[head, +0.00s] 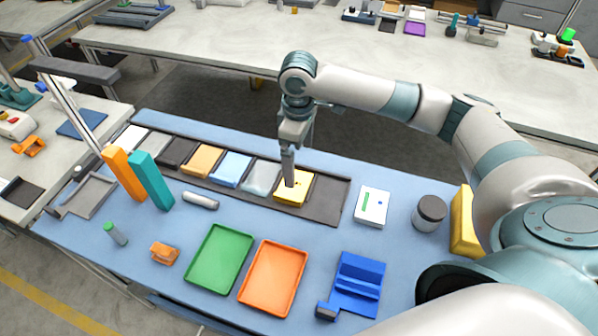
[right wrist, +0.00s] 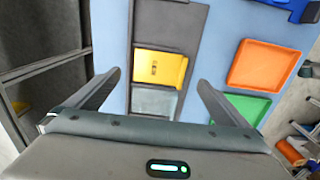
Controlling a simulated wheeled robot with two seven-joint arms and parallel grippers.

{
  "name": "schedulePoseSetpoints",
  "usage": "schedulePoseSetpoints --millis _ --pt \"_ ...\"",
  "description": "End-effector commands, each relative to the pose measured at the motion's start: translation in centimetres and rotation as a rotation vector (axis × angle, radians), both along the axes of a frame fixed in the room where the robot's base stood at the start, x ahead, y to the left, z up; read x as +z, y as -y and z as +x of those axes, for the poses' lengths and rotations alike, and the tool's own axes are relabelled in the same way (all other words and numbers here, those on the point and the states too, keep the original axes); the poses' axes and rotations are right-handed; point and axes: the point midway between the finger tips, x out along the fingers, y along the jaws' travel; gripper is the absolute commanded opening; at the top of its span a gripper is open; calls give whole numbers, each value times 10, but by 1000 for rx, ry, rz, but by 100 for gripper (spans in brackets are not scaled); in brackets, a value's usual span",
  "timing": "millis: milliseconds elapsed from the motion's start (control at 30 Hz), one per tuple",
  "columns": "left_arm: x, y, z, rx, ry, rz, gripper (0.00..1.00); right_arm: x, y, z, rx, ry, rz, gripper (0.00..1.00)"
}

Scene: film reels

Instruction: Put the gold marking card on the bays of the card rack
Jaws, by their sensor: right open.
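The gold marking card (head: 291,197) is a flat yellow piece with a small dark mark. It lies on the dark card rack (head: 328,203), towards its right end, next to a grey card. In the right wrist view the gold card (right wrist: 160,68) lies ahead between the fingers, slightly skewed in the row. My right gripper (head: 290,178) points down right over the gold card and hides part of it in the head view. In the right wrist view its fingers (right wrist: 158,84) are spread apart with nothing held between them. My left gripper is not in view.
Other cards fill the rack to the left, among them a light blue card (head: 232,168) and a tan card (head: 202,160). Green (head: 218,258) and orange (head: 273,278) trays and a blue stand (head: 358,285) are in front. A dark jar (head: 430,213) stands at right.

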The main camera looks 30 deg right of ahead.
Motion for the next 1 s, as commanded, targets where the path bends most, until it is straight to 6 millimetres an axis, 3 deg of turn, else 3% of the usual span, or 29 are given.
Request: schedulePoseSetpoints --millis 100,300,1000 --pt "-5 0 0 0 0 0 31 18 0 1 1 4 1 100" --pt "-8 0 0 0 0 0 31 34 0 0 1 2 1 100" --pt "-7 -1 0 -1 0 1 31 37 0 0 1 1 1 100"
